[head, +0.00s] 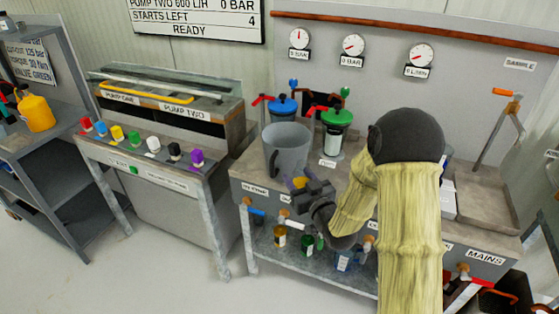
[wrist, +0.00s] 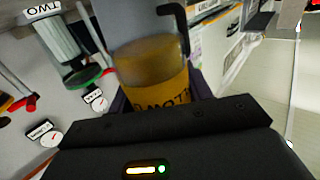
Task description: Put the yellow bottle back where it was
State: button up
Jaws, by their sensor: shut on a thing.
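My gripper (head: 303,186) is shut on a yellow bottle (head: 298,182), held just in front of the large grey jug (head: 286,148) on the right bench. In the wrist view the yellow bottle (wrist: 160,92) sits between the fingers, with dark, partly hidden lettering on its label. The grey jug (wrist: 140,22) shows right behind it; I cannot tell whether they touch. The bottle's lower part is hidden by my gripper. Another amber-yellow bottle (head: 280,238) stands on the lower shelf (head: 265,262), beside green (head: 307,243) and blue (head: 343,260) bottles.
Vessels with blue (head: 284,105) and green (head: 338,118) lids stand behind the jug. Valves line the bench front. The pump cabinet (head: 165,165) with several coloured knobs is to the left. A yellow can (head: 38,112) stands on the far-left shelving. The floor in front is clear.

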jog(key=s+d+f+m+t+h, duration=0.1)
jog(key=s+d+f+m+h, duration=0.1)
jog(key=d+f, duration=1.1)
jog(key=shift+s+d+f+h, duration=0.25)
jog(key=shift+s+f+h, duration=0.25)
jog(key=shift+s, duration=0.55)
